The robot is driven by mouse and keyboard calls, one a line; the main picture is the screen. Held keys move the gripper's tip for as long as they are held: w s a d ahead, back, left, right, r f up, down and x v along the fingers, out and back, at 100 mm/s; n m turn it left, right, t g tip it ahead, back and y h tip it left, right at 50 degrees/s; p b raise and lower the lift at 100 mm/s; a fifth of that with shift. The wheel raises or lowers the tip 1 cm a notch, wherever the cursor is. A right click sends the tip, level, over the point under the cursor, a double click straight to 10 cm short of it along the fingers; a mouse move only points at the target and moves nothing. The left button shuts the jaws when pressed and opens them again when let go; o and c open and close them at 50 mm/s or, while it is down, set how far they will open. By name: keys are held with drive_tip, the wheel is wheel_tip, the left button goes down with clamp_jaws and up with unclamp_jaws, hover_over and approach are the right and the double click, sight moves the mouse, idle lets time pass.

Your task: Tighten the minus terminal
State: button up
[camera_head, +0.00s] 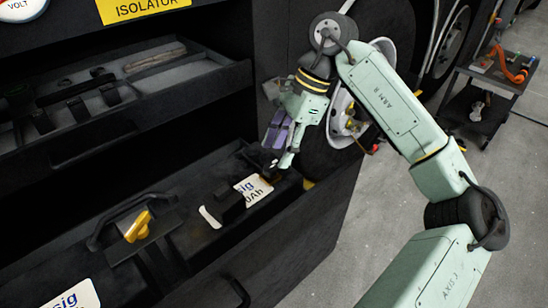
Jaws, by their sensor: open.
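My gripper (279,152) points down over the far right end of the open battery compartment, with its jaws open and nothing seen between them. Below it lies a dark battery with a white label (254,187). A small dark part (272,174) sits just under the fingertips; I cannot tell whether it is the minus terminal or whether the fingers touch it. No minus mark is readable. A black block (229,205) with a white tab stands beside the label.
A yellow handle (138,227) and a black carrying loop are at the left of the compartment. A tool drawer (200,88) is above, under an ISOLATOR sign (140,8). A wheel is behind my arm. A dark cart (487,85) stands at the back right.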

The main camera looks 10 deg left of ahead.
sight(271, 168)
drive_tip(key=shift+x, duration=2.05)
drive_tip(key=shift+c, duration=0.3)
clamp_jaws()
